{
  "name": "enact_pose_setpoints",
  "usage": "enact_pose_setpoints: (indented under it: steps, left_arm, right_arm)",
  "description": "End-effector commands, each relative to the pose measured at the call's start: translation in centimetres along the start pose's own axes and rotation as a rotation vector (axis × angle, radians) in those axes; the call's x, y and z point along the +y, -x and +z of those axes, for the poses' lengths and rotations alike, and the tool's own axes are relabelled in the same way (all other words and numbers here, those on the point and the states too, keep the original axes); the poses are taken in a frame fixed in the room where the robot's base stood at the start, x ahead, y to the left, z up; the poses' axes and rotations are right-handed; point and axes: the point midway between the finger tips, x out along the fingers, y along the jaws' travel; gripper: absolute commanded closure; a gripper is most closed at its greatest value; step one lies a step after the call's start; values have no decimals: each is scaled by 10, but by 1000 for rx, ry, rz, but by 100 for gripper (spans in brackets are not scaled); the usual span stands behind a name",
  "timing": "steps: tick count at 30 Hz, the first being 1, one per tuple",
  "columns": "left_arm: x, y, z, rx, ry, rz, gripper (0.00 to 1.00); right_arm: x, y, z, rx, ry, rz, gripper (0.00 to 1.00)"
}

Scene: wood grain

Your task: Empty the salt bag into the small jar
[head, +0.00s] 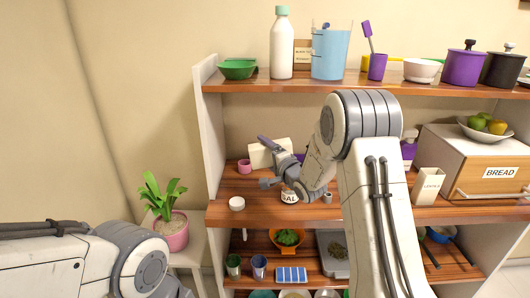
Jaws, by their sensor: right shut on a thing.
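A cream bag (260,157) is tilted above the middle shelf, partly hidden behind my right gripper (270,164). That gripper is shut on the bag, though its fingertips are small and overlap it. A small jar (289,197) with a white label reading "SAL" stands on the middle shelf, below and right of the bag. My wrist hides its upper part, so I cannot see its mouth or any salt. A round white lid-like piece (237,203) lies on the shelf left of the jar. My left gripper is out of view; only my left arm shows at lower left.
A pink cup (244,166) stands behind on the middle shelf, and a small grey cup (327,197) right of the jar. A white carton (428,185) and a bread box (480,165) stand further right. The upper shelf (230,86) hangs above. A potted plant (172,232) stands left.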

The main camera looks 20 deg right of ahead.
Motion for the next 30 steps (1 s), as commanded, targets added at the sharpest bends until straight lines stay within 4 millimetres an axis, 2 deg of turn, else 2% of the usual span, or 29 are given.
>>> enact_pose_setpoints:
  steps: [30]
  left_arm:
    - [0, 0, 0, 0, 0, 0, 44]
  right_arm:
    - [-2, 0, -1, 0, -40, -18, 70]
